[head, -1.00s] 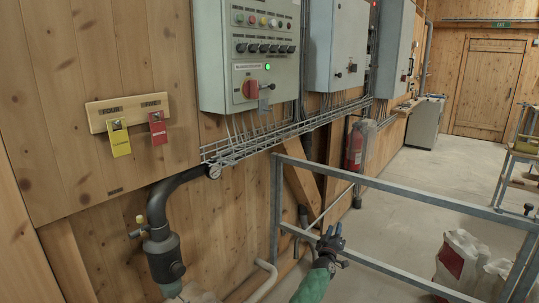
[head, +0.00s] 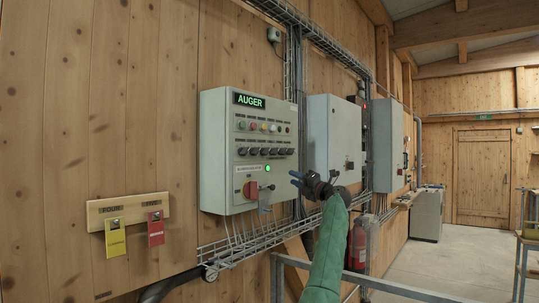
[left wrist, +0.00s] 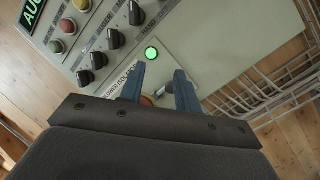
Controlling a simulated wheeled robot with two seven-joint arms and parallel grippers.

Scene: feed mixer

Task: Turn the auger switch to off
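A grey control cabinet (head: 218,150) on the wood wall has a lit green "AUGER" sign (head: 248,100). The knobs also show at upper left in the left wrist view (left wrist: 113,39). Lower down is a red rotary switch (head: 251,190), mostly hidden behind my gripper in the left wrist view. My left gripper (head: 297,179) is raised in front of the cabinet's right side. Its two blue fingers (left wrist: 158,80) are apart and seem empty.
A green lamp (head: 268,168) is lit above the red switch. A wire cable tray (head: 240,250) runs under the cabinet. Yellow (head: 115,238) and red (head: 156,228) tags hang on a board at left. A metal railing (head: 400,288) stands in front at lower right.

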